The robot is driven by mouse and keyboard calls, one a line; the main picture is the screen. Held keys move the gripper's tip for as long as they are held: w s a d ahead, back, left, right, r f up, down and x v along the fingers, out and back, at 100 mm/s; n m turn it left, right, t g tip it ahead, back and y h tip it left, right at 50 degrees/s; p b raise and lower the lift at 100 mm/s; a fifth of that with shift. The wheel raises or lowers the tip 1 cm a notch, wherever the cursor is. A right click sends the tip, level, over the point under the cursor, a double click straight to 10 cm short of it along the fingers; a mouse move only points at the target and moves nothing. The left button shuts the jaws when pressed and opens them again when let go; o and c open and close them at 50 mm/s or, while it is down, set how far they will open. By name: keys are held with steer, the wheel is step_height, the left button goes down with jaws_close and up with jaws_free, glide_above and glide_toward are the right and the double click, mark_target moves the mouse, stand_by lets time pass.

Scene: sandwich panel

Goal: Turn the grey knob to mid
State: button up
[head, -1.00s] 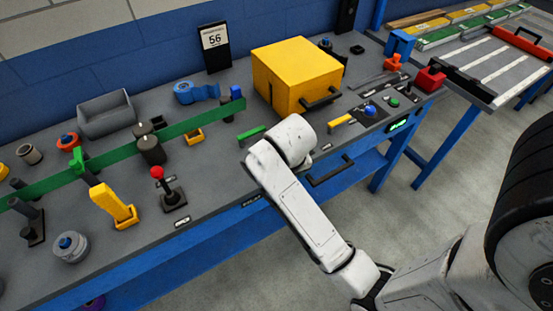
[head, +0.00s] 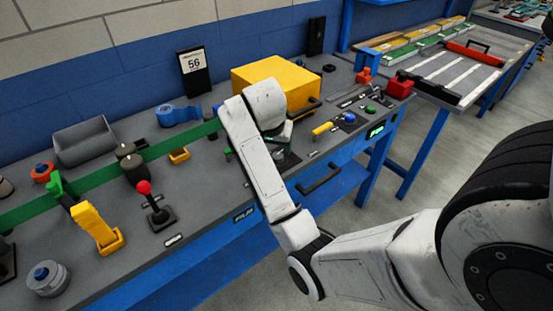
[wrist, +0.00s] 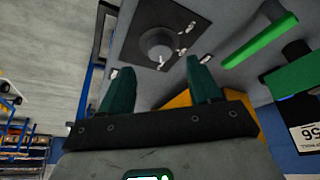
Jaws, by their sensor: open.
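The grey knob (wrist: 157,46) is a round dark-grey dial on a dark square plate (wrist: 140,22) in the wrist view. Small white marks lie around it. My gripper (wrist: 161,80) is open, with its two green fingers apart and nothing between them. The knob shows beyond the fingertips, roughly in line with the gap; I see no contact. In the head view my gripper (head: 281,138) points down over the bench near its front edge. My forearm hides much of that area, and I cannot make out the knob there.
A green handle (wrist: 260,40) stands right of the plate in the wrist view. In the head view, a yellow box (head: 262,75) is behind my gripper, a yellow handle (head: 322,128) is to its right, and a red-topped joystick (head: 144,188) is to its left.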

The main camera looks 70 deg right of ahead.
steer(key=shift+x, duration=2.8)
steer(key=c, duration=1)
steer(key=shift+r, duration=0.1)
